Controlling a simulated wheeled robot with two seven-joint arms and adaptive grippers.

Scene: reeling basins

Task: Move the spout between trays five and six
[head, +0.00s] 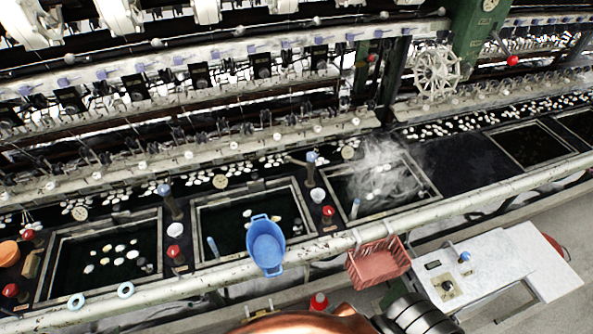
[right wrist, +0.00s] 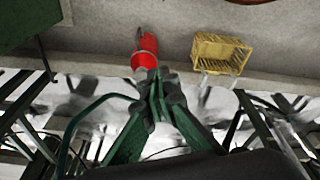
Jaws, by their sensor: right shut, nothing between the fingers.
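Three water trays show most fully in the head view: a left tray (head: 52,262) with pale cocoons, a middle tray (head: 201,250), and a right tray (head: 428,190) under steam. A blue-topped spout (head: 311,160) stands between the middle and right trays; its arm points left. Another blue-topped spout (head: 165,192) stands between the left and middle trays. No tray numbers are readable, so I cannot tell which are five and six. My right gripper (right wrist: 158,92) shows in the right wrist view, shut and empty, away from the spouts. My left gripper is not in view.
A white pipe rail (head: 206,281) runs along the trays' front. A blue basket (head: 266,248) and a red crate (head: 378,264) hang at it. A white table (head: 500,270) stands right. In the right wrist view, a red object (right wrist: 145,58) and yellow crate (right wrist: 218,52) appear beyond the gripper.

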